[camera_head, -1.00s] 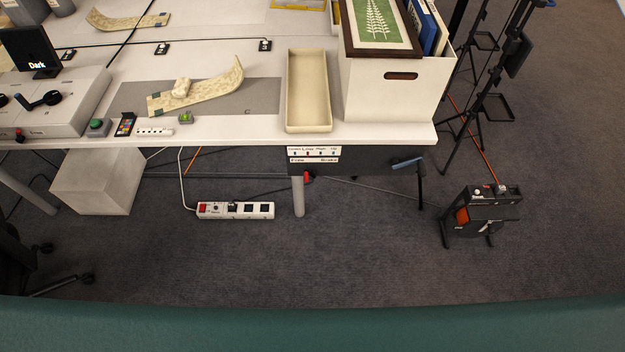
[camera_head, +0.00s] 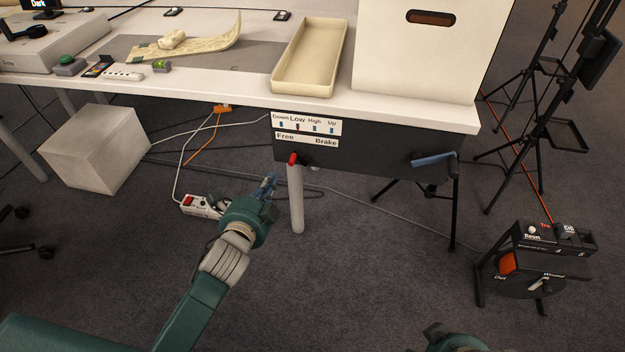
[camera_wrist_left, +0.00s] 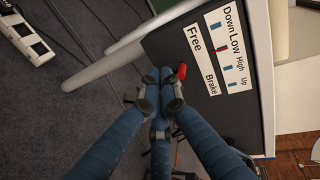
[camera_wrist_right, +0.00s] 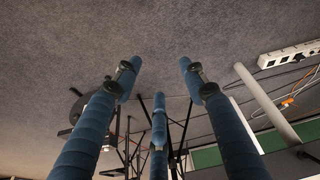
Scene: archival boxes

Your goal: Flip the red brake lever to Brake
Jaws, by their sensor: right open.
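The red brake lever (camera_head: 293,159) sticks out of the dark panel (camera_head: 375,160) under the table edge. Its red end is on the left, below the word Free on the Free/Brake label (camera_head: 306,140). My left gripper (camera_head: 271,182) is just left of and below the lever. In the left wrist view its fingertips (camera_wrist_left: 158,74) are together, with nothing seen between them. The red lever end (camera_wrist_left: 182,71) is close beside the tips; whether they touch I cannot tell. My right gripper (camera_wrist_right: 161,66) is open and empty in the right wrist view, above carpet.
A Down/Low/High/Up label (camera_head: 306,123) is above the lever. A blue crank handle (camera_head: 434,159) projects farther right on the panel. A table leg (camera_head: 296,200) stands under the lever. A power strip (camera_head: 203,206) and cables lie on the floor. A black-and-orange device (camera_head: 530,262) stands right.

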